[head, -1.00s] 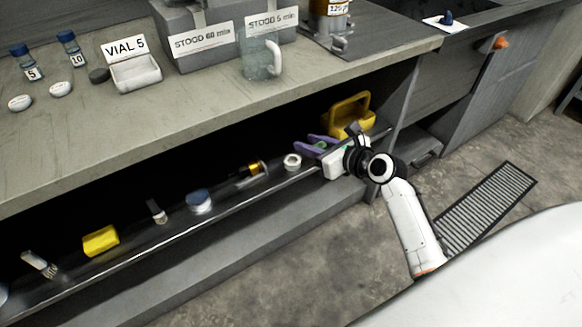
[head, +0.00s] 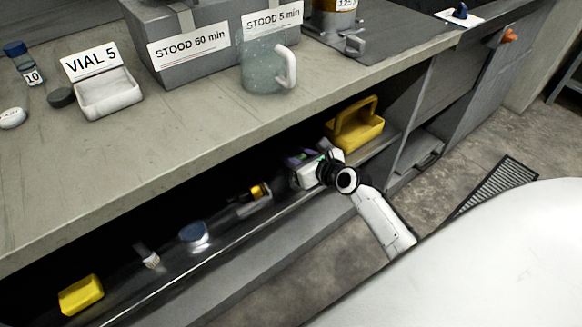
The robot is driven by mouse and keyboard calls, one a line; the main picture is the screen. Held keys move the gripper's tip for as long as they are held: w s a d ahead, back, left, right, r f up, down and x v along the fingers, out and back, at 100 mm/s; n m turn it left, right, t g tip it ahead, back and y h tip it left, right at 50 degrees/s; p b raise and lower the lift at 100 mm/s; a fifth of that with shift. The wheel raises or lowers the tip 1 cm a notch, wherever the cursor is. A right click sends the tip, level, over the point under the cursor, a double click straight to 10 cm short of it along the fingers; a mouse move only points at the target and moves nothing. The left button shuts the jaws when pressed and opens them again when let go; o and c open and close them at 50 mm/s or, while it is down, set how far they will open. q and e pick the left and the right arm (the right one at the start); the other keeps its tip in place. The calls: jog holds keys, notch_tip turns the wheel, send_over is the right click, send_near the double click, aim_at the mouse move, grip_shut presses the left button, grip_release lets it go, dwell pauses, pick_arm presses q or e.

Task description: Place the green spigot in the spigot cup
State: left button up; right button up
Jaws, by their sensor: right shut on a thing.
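My right gripper (head: 298,158), with purple fingers, is inside the open shelf under the bench, near its right part. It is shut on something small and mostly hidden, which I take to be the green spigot. Only a little green (head: 322,157) shows by the fingers and the white gripper body, and I cannot tell whether it is the spigot or part of the gripper. I cannot pick out the spigot cup for certain. My left gripper is out of view.
Right of my gripper is a yellow handled carrier (head: 357,130). Left along the shelf lie an amber-banded piece (head: 257,190), a blue-topped jar (head: 193,233), a small white-capped piece (head: 150,260) and a yellow block (head: 81,295). The bench edge (head: 200,172) overhangs the shelf.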

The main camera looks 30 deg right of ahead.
notch_tip(320, 180, down, 4)
jog(key=shift+r+b, duration=0.2)
jog(key=shift+b, duration=0.85)
jog(key=shift+r, duration=0.1)
jog(key=o, duration=1.1)
jog(key=shift+f, duration=0.2)
jog(key=shift+c, duration=0.2)
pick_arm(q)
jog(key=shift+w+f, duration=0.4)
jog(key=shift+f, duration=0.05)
pick_arm(e)
jog(key=shift+r, duration=0.1)
